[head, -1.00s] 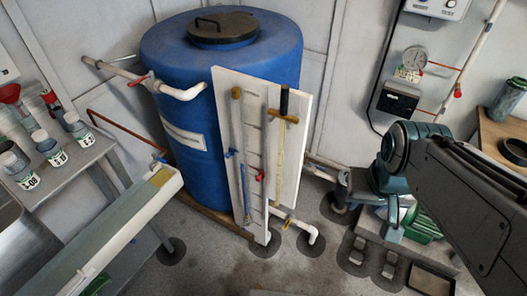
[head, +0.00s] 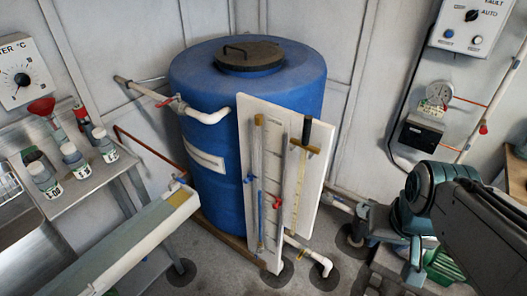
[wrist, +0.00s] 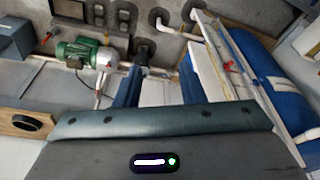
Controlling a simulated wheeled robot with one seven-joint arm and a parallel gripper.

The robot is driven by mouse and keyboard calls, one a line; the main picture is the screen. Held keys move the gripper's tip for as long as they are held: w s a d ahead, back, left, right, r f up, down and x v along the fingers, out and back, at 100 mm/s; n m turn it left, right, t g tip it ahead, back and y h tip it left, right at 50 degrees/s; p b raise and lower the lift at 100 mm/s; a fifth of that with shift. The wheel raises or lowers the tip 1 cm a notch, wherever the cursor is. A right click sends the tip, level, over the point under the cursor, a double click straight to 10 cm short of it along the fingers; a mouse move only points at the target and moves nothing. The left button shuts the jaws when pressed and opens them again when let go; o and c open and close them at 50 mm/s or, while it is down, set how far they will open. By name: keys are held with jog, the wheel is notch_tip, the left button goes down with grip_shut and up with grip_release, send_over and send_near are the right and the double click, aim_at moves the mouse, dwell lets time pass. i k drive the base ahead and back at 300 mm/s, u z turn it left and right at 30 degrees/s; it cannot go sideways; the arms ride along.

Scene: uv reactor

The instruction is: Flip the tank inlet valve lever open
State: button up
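The blue tank (head: 215,110) stands in the middle of the head view. A white inlet pipe (head: 208,117) enters its upper left side. A small red lever (head: 166,102) sits on this pipe where it meets the grey pipe, lying roughly along the pipe line. My gripper (wrist: 166,82) shows in the wrist view as two dark blue fingers spread apart with nothing held between them. In the head view my gripper is at the lower right, well away from the lever, with the tank and board between them.
A white board (head: 268,125) with hanging tools leans before the tank. A bench (head: 95,182) with several bottles is at the left; a long tray (head: 130,245) juts toward the tank. A green pump (wrist: 78,51) shows in the wrist view. Some grey floor is clear.

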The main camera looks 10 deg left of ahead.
aim_at(167, 101)
jog(key=z, duration=0.05)
jog(key=k, duration=0.65)
jog(key=u, duration=0.25)
jog(key=i, duration=0.3)
jog(key=u, duration=0.7)
jog(key=i, duration=1.35)
jog(key=z, duration=0.3)
